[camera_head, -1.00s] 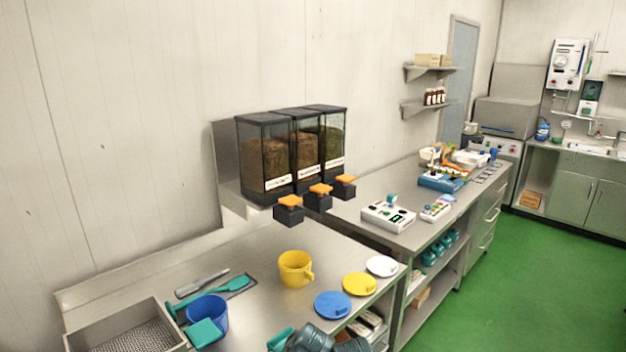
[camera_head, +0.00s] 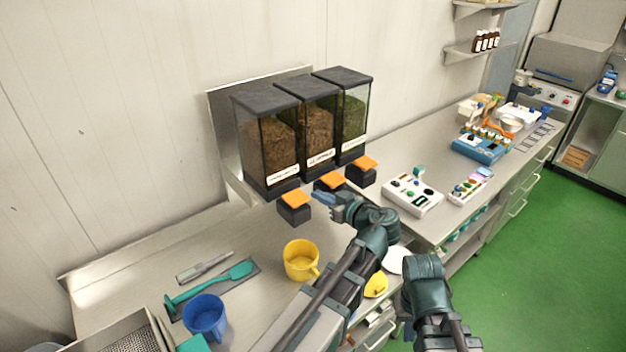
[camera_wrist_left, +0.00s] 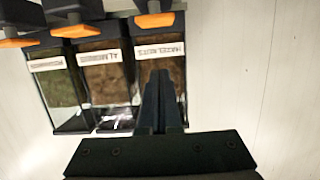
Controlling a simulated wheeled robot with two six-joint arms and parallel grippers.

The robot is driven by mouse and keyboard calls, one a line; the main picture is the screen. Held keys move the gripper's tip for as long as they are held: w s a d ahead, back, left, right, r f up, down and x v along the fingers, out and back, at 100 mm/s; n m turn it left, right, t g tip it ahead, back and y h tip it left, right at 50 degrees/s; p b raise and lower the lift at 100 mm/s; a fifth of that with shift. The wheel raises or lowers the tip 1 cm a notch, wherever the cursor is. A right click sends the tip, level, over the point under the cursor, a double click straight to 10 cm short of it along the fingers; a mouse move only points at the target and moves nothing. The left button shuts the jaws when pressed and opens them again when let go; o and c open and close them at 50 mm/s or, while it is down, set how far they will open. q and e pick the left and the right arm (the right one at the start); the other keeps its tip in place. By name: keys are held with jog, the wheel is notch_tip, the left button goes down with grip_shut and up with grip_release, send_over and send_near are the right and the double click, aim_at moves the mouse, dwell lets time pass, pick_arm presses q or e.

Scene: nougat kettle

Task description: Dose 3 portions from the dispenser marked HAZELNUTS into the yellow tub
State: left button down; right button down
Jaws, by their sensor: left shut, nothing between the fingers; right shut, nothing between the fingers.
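The HAZELNUTS dispenser (camera_head: 267,145) is the leftmost of three wall hoppers in the head view. Its label (camera_wrist_left: 159,51) shows upside down in the left wrist view. Its orange lever (camera_head: 295,198) tops a black outlet block. The yellow tub (camera_head: 301,262), with a handle, stands upright on the bench below the outlets. My left gripper (camera_head: 320,197) is shut and empty, in front of the outlets, between the left and middle ones; contact cannot be told. Its fingers (camera_wrist_left: 160,78) overlap the HAZELNUTS hopper in the wrist view. My right arm shows at lower right; its gripper is hidden.
Two other dispensers, the middle one (camera_head: 318,130) and the right one (camera_head: 354,110), adjoin. A yellow lid (camera_head: 376,286) and white lid (camera_head: 396,262) lie right. A control box (camera_head: 412,196) stands on the farther bench.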

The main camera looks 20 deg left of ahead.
pick_arm(q)
jog(key=shift+r, duration=0.2)
jog(key=b, duration=0.3)
send_over(300, 201)
jog(key=shift+s+d+f, duration=0.1)
jog(key=shift+d+f, duration=0.15)
jog(key=shift+f, duration=0.4)
jog(key=shift+d+f, duration=0.2)
jog(key=shift+f, duration=0.4)
jog(key=shift+x, duration=0.8)
jog(key=shift+s+d+f+b, duration=0.15)
jog(key=shift+s+f+b, duration=0.05)
jog(key=shift+f+b, duration=1.55)
jog(key=shift+f, duration=0.1)
jog(key=shift+f, duration=0.1)
